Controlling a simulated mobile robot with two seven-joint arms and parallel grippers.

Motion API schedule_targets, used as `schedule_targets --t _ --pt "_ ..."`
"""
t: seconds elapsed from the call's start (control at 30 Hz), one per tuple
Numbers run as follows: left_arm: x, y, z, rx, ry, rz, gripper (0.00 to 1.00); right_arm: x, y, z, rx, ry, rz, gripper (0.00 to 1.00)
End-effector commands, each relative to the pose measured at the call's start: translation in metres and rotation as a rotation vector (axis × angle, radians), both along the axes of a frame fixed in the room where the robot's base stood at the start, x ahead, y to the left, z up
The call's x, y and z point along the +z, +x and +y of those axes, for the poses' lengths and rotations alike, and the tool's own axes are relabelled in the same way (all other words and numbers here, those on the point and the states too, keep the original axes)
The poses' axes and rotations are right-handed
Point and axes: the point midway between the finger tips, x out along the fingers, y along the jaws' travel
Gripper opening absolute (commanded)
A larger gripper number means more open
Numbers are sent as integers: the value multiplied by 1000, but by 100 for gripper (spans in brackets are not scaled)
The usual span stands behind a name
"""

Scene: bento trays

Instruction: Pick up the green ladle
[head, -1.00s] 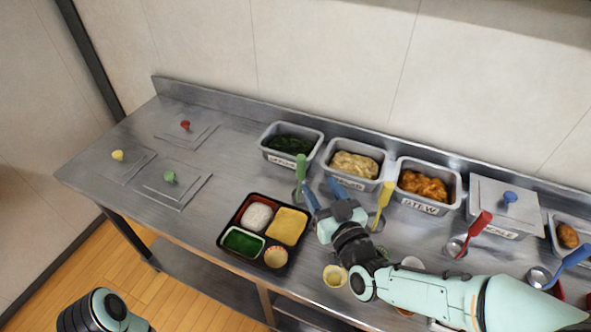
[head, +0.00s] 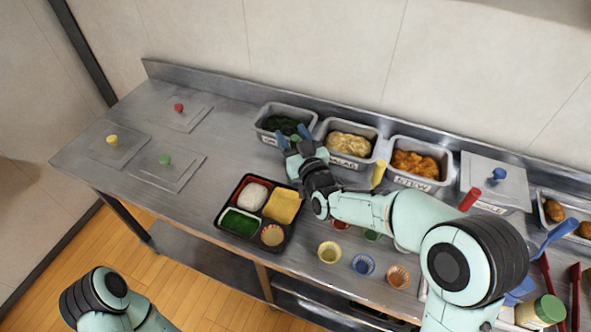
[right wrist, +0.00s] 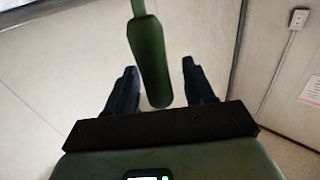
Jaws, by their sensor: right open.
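The green ladle's handle shows in the right wrist view (right wrist: 150,60) as a long green bar between my two dark fingers, its rounded end near my palm. My right gripper (right wrist: 158,72) is open, with a gap on each side of the handle. In the head view, the right gripper (head: 292,134) is in front of the container of dark greens (head: 265,135). Only a small green piece of the ladle (head: 296,138) shows there; my gripper hides the rest, including its bowl. My left gripper is out of view; only part of that arm shows at lower left.
A bento tray (head: 217,221) with filled compartments sits just left of my right forearm. Yellow (head: 378,173), red (head: 469,199) and blue (head: 558,237) ladles stand to the right. Containers line the back wall. Small cups (head: 330,252) stand along the front edge. Knobbed lids (head: 165,160) lie at left.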

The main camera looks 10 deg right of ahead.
Motion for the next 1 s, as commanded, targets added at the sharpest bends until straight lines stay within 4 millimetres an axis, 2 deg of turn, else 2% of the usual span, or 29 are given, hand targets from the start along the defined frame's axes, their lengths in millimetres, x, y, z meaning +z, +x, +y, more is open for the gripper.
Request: schedule_targets --t 0.1,0.3,0.33,0.4,0.5,0.83,1.0 --pt "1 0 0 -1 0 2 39 0 8 1 0 0 2 53" --pt "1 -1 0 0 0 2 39 0 8 1 0 0 2 53" --pt "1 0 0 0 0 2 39 0 8 1 0 0 2 50" --pt "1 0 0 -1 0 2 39 0 8 1 0 1 2 27" --pt "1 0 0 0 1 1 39 0 8 1 0 1 2 0" --pt "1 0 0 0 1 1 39 2 8 1 0 1 0 0" --pt "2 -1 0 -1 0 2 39 15 8 1 -2 3 -4 0"
